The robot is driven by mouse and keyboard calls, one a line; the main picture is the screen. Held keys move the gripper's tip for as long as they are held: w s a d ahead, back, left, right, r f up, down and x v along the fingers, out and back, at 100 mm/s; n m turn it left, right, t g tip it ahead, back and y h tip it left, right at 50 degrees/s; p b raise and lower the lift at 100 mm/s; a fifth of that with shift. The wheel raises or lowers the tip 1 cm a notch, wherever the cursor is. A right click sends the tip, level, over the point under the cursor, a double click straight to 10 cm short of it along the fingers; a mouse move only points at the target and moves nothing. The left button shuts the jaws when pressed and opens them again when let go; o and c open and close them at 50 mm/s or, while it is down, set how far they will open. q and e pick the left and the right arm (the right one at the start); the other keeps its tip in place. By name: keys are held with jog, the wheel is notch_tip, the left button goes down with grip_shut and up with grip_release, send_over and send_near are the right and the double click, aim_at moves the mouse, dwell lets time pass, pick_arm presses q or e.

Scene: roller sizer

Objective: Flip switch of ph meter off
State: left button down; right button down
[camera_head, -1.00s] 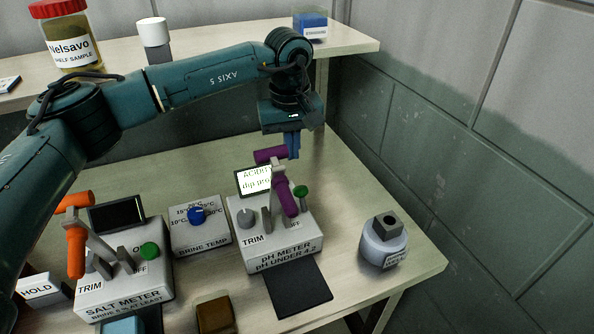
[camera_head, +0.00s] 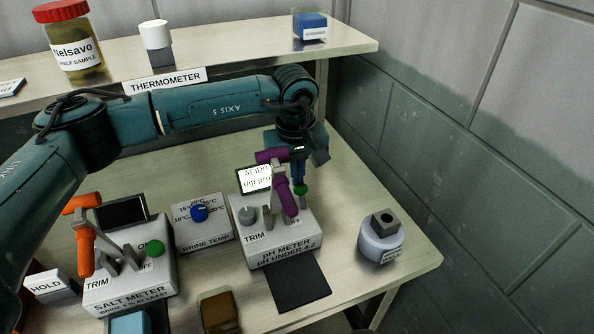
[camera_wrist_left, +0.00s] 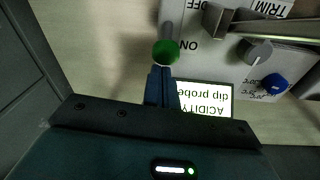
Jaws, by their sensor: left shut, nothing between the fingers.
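The pH meter (camera_head: 272,254) is a white box on the table, with a lit screen (camera_head: 254,179) reading "ACIDITY dip probe". Its switch is a grey lever with a green knob (camera_head: 301,188); in the left wrist view the green knob (camera_wrist_left: 165,52) is beside the ON label, away from OFF. A purple probe (camera_head: 287,195) rests in a grey holder on the meter. My left gripper (camera_head: 298,176) is shut and empty, pointing down behind the knob. In the left wrist view its blue fingertips (camera_wrist_left: 161,72) are right at the knob; whether they touch it I cannot tell.
The salt meter (camera_head: 130,285) with an orange probe (camera_head: 84,248) stands at left. The brine temp box (camera_head: 204,234) is between the meters. A dark mat (camera_head: 298,286) lies in front, and a round grey-topped container (camera_head: 381,240) at right. A shelf (camera_head: 230,62) runs behind.

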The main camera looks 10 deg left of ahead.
aim_at(299, 186)
pick_arm(q)
jog(key=shift+s+d+r+b, duration=0.1)
jog(key=shift+s+d+b, duration=0.25)
jog(key=shift+b, duration=0.4)
jog(key=shift+s+d+r, duration=0.15)
jog(key=shift+s+r, duration=0.15)
jog(key=shift+r, duration=0.1)
jog(key=shift+r, duration=0.8)
jog(key=shift+r, duration=0.35)
notch_tip(299, 186, up, 12)
jog(key=s+b, duration=0.1)
jog(key=shift+r, duration=0.25)
jog(key=shift+s, duration=0.1)
